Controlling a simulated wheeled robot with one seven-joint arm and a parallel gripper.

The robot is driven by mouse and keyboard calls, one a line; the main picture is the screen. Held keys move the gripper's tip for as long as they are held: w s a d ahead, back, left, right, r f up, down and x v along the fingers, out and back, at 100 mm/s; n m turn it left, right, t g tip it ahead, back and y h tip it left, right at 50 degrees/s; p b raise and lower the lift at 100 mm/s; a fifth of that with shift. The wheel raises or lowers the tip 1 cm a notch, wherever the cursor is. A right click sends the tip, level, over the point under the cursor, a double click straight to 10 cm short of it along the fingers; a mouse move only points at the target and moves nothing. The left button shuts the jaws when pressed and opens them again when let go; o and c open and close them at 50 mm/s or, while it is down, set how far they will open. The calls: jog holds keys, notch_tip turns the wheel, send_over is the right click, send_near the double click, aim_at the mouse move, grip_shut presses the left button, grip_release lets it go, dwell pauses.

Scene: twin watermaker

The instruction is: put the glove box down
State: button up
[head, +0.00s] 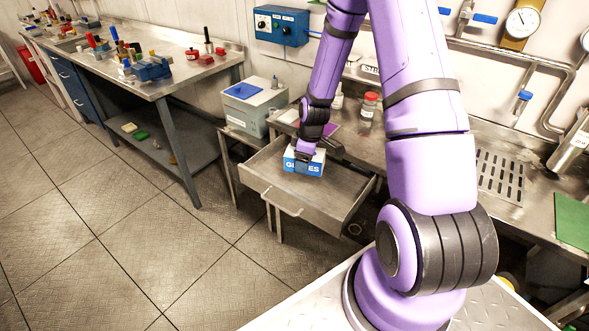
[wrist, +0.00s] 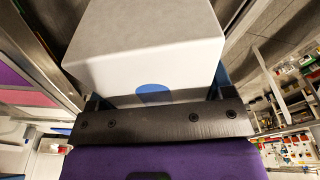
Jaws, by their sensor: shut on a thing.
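The glove box (head: 304,167) is a small white and blue carton with partly hidden lettering on its blue side. My gripper (head: 305,152) is shut on it from above. In the head view the box appears in or just over the open metal drawer (head: 297,208); I cannot tell whether it touches the drawer floor. In the wrist view the white glove box (wrist: 145,45) fills the upper middle, with a blue spot on its near face. The dark gripper (wrist: 155,100) lies across its near end, and the fingertips are mostly hidden by the box.
The drawer's front part is empty. A grey case with a blue top (head: 252,100) stands to the left. A red-lidded jar (head: 368,108) is on the counter behind. A workbench with tools (head: 150,60) stands at the far left. The tiled floor is clear.

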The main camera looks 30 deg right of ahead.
send_over(299, 188)
jog(key=f, duration=0.5)
jog(key=shift+s+d+f, duration=0.1)
jog(key=shift+s+f, duration=0.1)
jog(key=shift+s, duration=0.1)
jog(key=shift+d+f, duration=0.1)
jog(key=shift+f, duration=2.25)
jog(key=shift+f, duration=0.15)
